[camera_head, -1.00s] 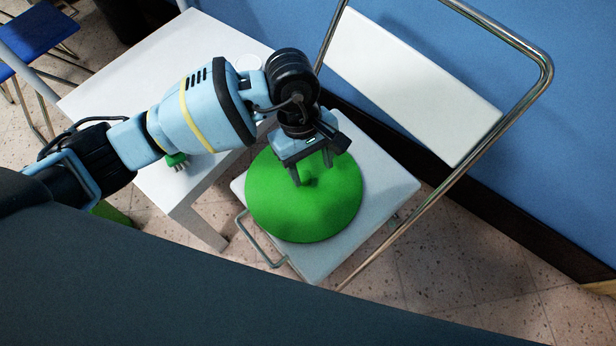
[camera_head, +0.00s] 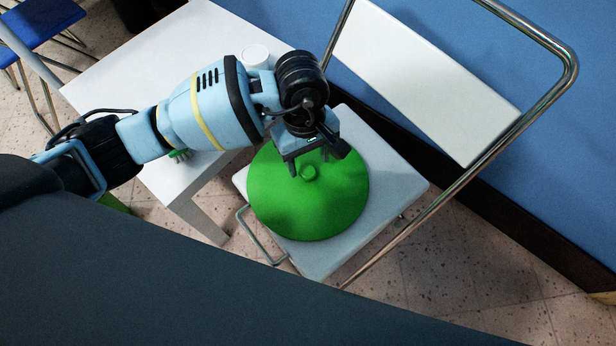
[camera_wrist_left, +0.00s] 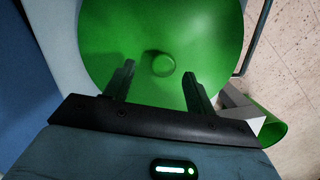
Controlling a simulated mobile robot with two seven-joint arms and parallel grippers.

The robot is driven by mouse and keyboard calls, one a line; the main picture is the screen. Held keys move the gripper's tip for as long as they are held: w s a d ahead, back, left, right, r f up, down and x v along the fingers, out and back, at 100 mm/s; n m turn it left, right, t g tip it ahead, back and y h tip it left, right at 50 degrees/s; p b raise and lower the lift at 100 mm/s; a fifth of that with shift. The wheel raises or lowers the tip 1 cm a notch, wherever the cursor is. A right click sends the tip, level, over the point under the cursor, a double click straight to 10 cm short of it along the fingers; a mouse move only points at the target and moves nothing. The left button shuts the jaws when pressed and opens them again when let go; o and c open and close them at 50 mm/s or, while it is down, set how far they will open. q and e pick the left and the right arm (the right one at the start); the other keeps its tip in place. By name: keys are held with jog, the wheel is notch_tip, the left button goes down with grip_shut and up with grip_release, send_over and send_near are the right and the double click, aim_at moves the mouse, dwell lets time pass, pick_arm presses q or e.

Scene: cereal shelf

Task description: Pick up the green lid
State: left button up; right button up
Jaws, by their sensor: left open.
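The green lid (camera_head: 330,205) is a wide round disc with a small round knob (camera_head: 309,173) at its middle. It lies on the grey-white seat of a chair (camera_head: 395,175). My left gripper (camera_head: 309,165) is open and empty over the lid, its fingertips close to the knob. In the left wrist view the lid (camera_wrist_left: 205,35) fills the upper middle. The knob (camera_wrist_left: 163,65) lies between the lines of the two fingers (camera_wrist_left: 158,72), around their tips. I cannot tell the exact height of the tips above the lid. My right gripper is not in view.
The chair has a bent metal frame (camera_head: 480,150) and a white backrest (camera_head: 420,80) near the blue wall. A white table (camera_head: 130,70) stands at left with a white round container (camera_head: 255,56) and a partly hidden green item (camera_head: 180,154). A green object (camera_wrist_left: 268,125) shows lower right in the wrist view.

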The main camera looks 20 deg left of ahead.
aim_at(308, 171)
pick_arm(q)
jog(key=f, duration=0.2)
jog(key=f+b, duration=0.1)
jog(key=f, duration=0.1)
jog(key=shift+s+d, duration=0.1)
jog(key=shift+s, duration=0.3)
jog(key=shift+r, duration=0.1)
jog(key=c, duration=1.2)
